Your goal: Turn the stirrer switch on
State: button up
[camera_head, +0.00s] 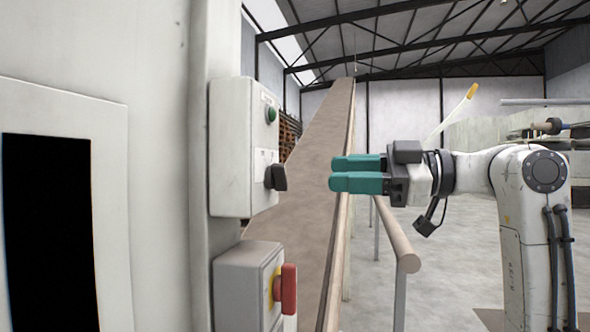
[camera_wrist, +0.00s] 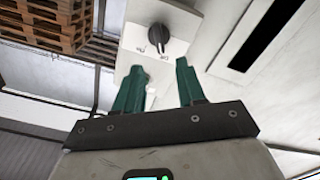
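A black rotary switch (camera_head: 276,177) sticks out from the lower part of a light grey control box (camera_head: 231,150), below a green round button (camera_head: 271,114). In the wrist view the black switch (camera_wrist: 168,40) sits just beyond my fingertips, with small labels beside it that are too small to read surely. I cannot tell its setting. My gripper (camera_head: 334,172) points left at about the switch's height, with a clear gap to it. Its two teal fingers stand apart and empty in the wrist view (camera_wrist: 159,66).
A second grey box with a red handle (camera_head: 289,289) is below the control box. A long sloping conveyor (camera_head: 322,180) runs behind, with a round rail (camera_head: 396,236) beside it. Wooden pallets (camera_wrist: 50,22) show at upper left in the wrist view.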

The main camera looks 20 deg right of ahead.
aim_at(285, 173)
jog(key=p+x, duration=0.2)
jog(key=x, duration=0.6)
jog(key=shift+w+a, duration=0.1)
jog(key=shift+c, duration=0.3)
grip_shut()
